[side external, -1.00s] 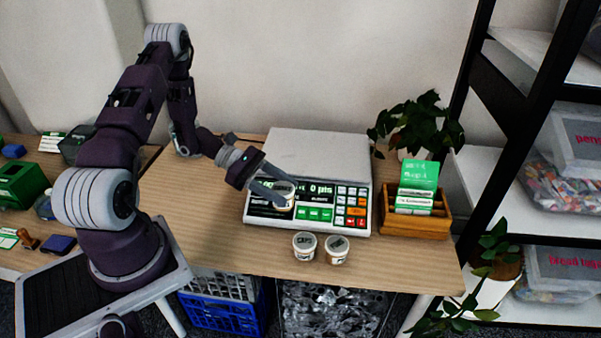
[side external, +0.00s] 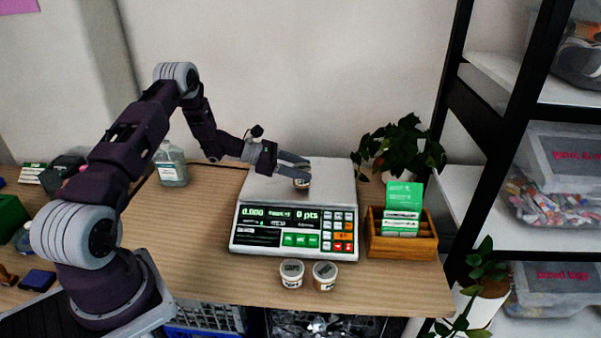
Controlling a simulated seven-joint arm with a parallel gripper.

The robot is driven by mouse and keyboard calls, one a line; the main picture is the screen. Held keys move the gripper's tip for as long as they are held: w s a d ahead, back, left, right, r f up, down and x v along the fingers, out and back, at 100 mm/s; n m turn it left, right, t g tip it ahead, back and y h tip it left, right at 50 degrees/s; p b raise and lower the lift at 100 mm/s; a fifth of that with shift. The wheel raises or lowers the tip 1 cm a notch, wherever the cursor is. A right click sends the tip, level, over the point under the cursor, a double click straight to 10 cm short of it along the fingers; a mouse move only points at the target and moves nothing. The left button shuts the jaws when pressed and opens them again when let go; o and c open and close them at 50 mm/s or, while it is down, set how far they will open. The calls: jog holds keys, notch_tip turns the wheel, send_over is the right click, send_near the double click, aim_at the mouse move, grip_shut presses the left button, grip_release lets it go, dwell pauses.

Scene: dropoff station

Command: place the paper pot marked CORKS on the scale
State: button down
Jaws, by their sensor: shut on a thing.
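My gripper (side external: 303,170) is shut on a small paper pot (side external: 301,184), which is mostly hidden by the fingers. The mark on this pot is too small to read. The pot is over the light grey platform of the scale (side external: 335,192), near its middle; I cannot tell if it touches. The scale's display shows 0.000 and 0 pts. Two similar pots stand upright side by side on the table in front of the scale, a left pot (side external: 291,275) and a right pot (side external: 325,277).
A wooden box (side external: 402,245) with green and white cards stands right of the scale. A potted plant (side external: 402,148) is behind it. A clear bottle (side external: 171,165) stands at the back left. The wooden table (side external: 195,225) is bare left of the scale.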

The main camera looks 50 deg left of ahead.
jog(key=shift+f, duration=0.6)
jog(key=c, duration=0.6)
grip_release()
jog(key=shift+f, duration=0.1)
